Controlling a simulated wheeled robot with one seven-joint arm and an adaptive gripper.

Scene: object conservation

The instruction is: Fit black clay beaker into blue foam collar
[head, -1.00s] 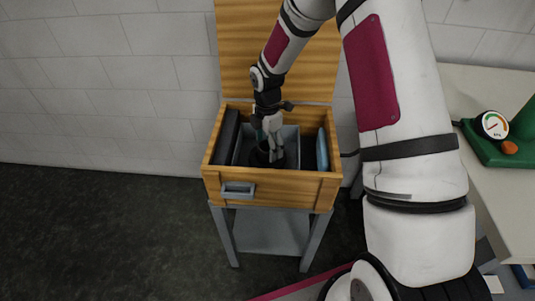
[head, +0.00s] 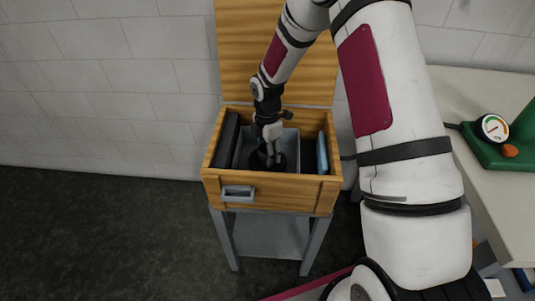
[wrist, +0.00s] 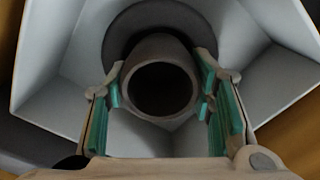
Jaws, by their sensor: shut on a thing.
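The dark clay beaker (wrist: 127,88) shows in the wrist view mouth-on, its round opening facing the camera. The green-padded fingers of my gripper (wrist: 160,95) stand on its left and right sides and are shut on it. A wider dark grey round shape (wrist: 128,22) shows behind the beaker; I cannot tell whether it is a part of the beaker or something under it. In the head view my gripper (head: 269,155) reaches down into an open wooden box, with black round material (head: 254,164) around its tips. I cannot make out a blue foam collar for certain.
The wooden box (head: 285,191) stands on a grey stand (head: 275,236), its lid (head: 240,55) raised against the wall. A grey liner (wrist: 65,75) surrounds the beaker. A flat blue piece (head: 322,154) stands at the box's right side. A green gauge device (head: 494,146) sits on the right table.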

